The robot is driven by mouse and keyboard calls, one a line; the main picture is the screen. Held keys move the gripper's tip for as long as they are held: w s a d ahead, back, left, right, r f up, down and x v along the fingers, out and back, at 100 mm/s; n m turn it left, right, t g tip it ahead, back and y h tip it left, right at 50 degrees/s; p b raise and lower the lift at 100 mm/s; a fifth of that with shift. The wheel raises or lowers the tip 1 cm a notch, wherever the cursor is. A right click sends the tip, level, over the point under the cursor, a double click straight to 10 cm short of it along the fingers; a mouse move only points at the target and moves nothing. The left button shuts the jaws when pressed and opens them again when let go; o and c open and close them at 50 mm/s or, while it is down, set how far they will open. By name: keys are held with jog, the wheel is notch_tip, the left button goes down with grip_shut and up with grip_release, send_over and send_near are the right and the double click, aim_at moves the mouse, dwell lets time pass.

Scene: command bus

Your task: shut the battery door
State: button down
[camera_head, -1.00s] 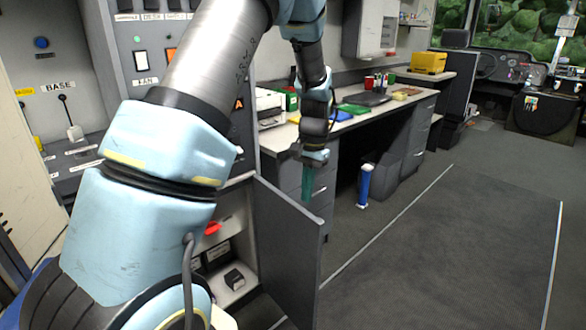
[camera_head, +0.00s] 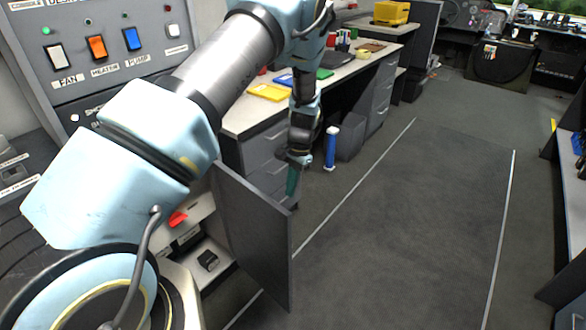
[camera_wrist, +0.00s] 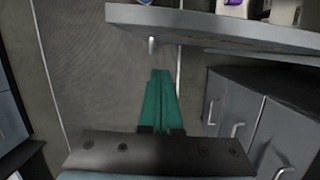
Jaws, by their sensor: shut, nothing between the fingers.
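The battery door (camera_head: 258,240) is a flat dark grey panel, standing open at the low cabinet on the left in the head view. It juts out over the floor, and the compartment (camera_head: 190,245) behind it shows a red item and a small black block. My gripper (camera_head: 291,185) has teal fingers, shut and empty, pointing down beside the door's upper right corner. Whether it touches the door I cannot tell. In the wrist view my closed fingers (camera_wrist: 160,80) point over grey floor. I cannot make out the door there.
The switch panel (camera_head: 110,45) rises above the compartment. A desk (camera_head: 260,115) with grey drawers stands behind my gripper; its edge (camera_wrist: 220,32) also shows in the wrist view. A blue cylinder (camera_head: 331,148) stands by the desk. The floor (camera_head: 400,220) to the right is clear.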

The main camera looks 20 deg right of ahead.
jog(key=shift+s+a+p, duration=0.25)
jog(key=shift+s+a, duration=0.05)
jog(key=shift+a, duration=0.3)
jog(key=shift+s+a+p, duration=0.25)
jog(key=shift+a, duration=0.4)
jog(key=shift+s+a+p, duration=0.25)
jog(key=shift+s+a, duration=0.05)
jog(key=shift+a, duration=0.3)
jog(key=shift+a, duration=0.1)
